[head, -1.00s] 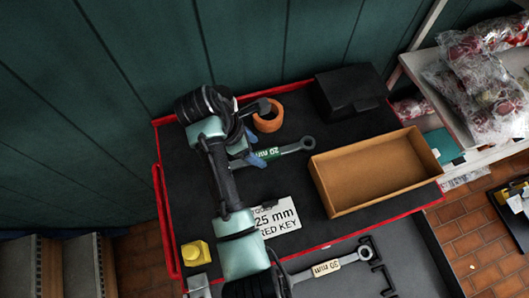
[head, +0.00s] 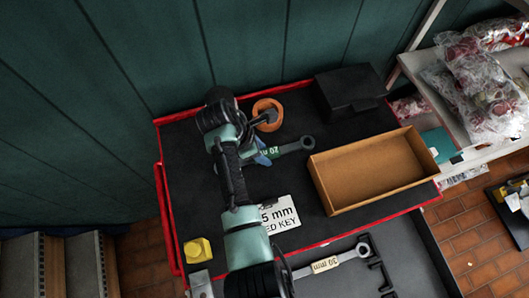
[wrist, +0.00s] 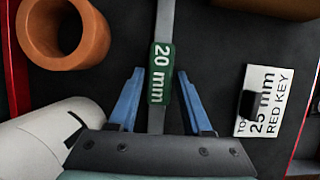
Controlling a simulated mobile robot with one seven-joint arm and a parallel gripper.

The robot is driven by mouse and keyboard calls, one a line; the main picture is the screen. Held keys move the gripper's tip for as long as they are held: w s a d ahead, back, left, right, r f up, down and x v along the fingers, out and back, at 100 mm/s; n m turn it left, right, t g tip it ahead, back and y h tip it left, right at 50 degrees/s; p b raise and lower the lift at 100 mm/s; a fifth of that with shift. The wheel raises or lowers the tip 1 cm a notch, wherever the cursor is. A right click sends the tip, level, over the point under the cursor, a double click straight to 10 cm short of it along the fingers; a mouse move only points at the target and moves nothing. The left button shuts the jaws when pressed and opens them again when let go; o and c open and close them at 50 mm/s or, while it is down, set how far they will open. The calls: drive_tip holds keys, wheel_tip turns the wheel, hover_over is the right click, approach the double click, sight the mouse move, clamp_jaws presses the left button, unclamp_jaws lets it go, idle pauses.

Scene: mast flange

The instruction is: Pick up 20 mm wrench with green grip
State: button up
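The 20 mm wrench with the green grip (wrist: 161,73) lies on the dark cart top. In the wrist view its grip is between the two blue fingers of my gripper (wrist: 160,100), with a gap on each side. My gripper is open, and the lower shaft runs back toward the palm. In the head view the wrench (head: 292,148) points to the upper right with its ring end free. My gripper (head: 262,156) is at the left part of its grip, and my arm hides the wrench's other end. The height of the fingers above the cart top is unclear.
An orange ring (head: 268,105) and a white cylinder (wrist: 45,140) are close by. A card reading 25 mm RED KEY (head: 280,215) lies nearby. An open cardboard box (head: 325,187), a black box (head: 347,92), a yellow block (head: 197,250) and a 30 mm wrench (head: 325,265) are around.

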clamp_jaws()
drive_tip(key=shift+r, duration=0.1)
